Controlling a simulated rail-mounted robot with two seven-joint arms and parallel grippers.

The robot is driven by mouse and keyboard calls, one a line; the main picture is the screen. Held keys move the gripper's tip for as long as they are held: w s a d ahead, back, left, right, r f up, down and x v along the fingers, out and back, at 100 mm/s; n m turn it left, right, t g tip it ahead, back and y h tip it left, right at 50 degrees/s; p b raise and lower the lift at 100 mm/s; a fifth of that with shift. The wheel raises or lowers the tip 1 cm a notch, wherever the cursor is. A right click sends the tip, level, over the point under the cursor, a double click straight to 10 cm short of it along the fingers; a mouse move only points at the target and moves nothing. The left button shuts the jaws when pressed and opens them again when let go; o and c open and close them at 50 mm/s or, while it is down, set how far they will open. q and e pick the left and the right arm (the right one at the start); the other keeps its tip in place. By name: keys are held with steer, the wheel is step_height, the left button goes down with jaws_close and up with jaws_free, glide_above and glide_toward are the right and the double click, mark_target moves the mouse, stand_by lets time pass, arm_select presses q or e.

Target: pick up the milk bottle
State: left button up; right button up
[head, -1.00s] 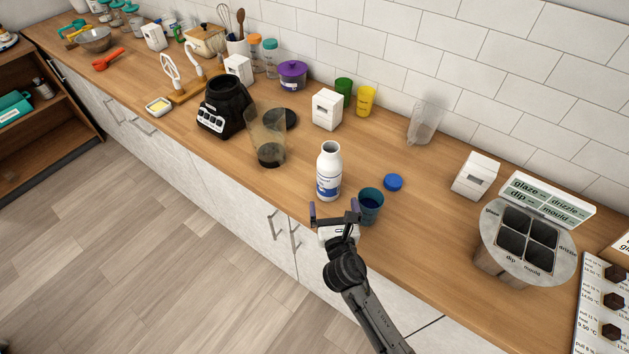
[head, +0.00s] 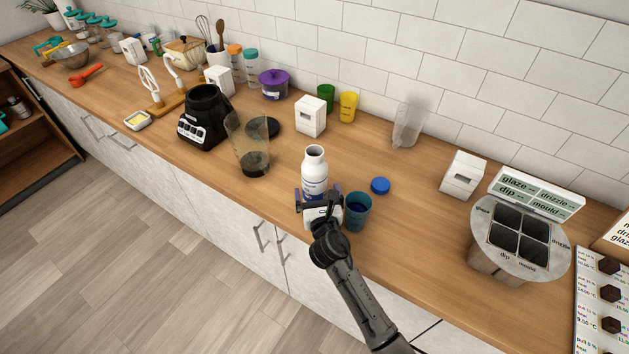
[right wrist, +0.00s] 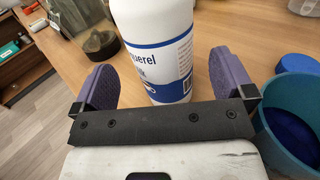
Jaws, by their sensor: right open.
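The milk bottle (head: 315,169) is white with a blue label band and an open top, and it stands upright on the wooden counter. In the right wrist view the bottle (right wrist: 157,50) fills the space just ahead of the palm, its label partly readable. My right gripper (head: 319,192) is open at the bottle's near side. Its purple fingers (right wrist: 165,80) stand to the left and right of the lower bottle, with a gap visible on each side. The bottle's base is hidden behind the gripper. My left gripper is not in view.
A teal cup (head: 357,212) with blue inside stands close to the right of the gripper. A blue lid (head: 380,186) lies behind it. A clear jug (head: 254,150) and black blender base (head: 203,118) stand left. A white box (head: 310,116) is behind the bottle.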

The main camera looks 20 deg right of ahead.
mark_target(316, 190)
steer(key=w, duration=0.1)
steer(key=w+b, duration=0.1)
steer(key=w, duration=0.1)
steer(key=shift+w+d+f, duration=0.2)
steer(key=shift+w+d, duration=0.15)
steer(key=shift+w, duration=0.05)
steer(key=shift+w+d, duration=0.15)
steer(key=shift+w, duration=0.45)
steer(key=c, duration=1.3)
steer(key=shift+r, duration=0.1)
steer(key=shift+c, duration=0.2)
